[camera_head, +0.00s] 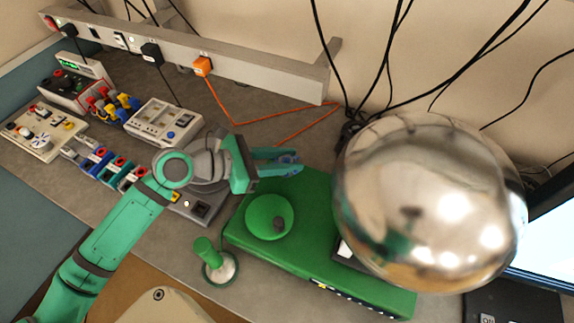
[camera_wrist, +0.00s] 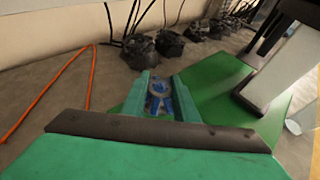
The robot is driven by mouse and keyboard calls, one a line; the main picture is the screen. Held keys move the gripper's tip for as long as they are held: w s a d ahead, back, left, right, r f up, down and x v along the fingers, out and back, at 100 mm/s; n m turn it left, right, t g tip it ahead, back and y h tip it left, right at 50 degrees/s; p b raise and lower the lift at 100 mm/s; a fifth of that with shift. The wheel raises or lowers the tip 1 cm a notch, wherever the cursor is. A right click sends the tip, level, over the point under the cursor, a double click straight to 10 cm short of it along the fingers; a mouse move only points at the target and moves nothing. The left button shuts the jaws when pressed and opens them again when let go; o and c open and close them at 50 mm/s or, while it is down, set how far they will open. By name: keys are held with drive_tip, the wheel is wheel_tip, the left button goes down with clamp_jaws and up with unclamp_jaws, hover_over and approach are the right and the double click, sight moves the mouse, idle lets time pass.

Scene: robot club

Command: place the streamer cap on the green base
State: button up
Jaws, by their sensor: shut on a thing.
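My gripper (camera_head: 280,162) is shut on a small blue piece with a grey ring, which I take for the streamer cap (camera_head: 288,159). In the wrist view the streamer cap (camera_wrist: 158,90) sits between the two teal fingers, partly hidden by them. The green base (camera_head: 312,235) is a long flat box on the bench, with a green disc and dark knob (camera_head: 268,217) at its left end. My gripper is over the base's back left edge, apparently above it; the gap is hard to judge. The green base (camera_wrist: 215,82) also shows right of the fingers in the wrist view.
A large shiny metal sphere (camera_head: 430,200) stands over the base's right part and hides some of it. A green-handled piece (camera_head: 213,262) stands in front of the base. Several instruments and coloured plugs lie left. Black cables and an orange cable (camera_head: 265,121) run behind.

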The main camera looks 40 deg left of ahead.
drive_tip(key=shift+w+a+f, duration=0.2)
drive_tip(key=shift+w+f, duration=0.05)
drive_tip(key=shift+f, duration=0.1)
drive_tip(key=f, duration=0.3)
drive_tip(key=shift+w+a, duration=0.15)
drive_tip(key=shift+w, duration=0.1)
drive_tip(key=shift+s+f, duration=0.15)
drive_tip(key=shift+f, duration=0.15)
drive_tip(key=o, duration=1.1)
drive_tip(key=shift+f, duration=0.1)
drive_tip(key=shift+c, duration=0.2)
drive_tip(key=v, duration=1.2)
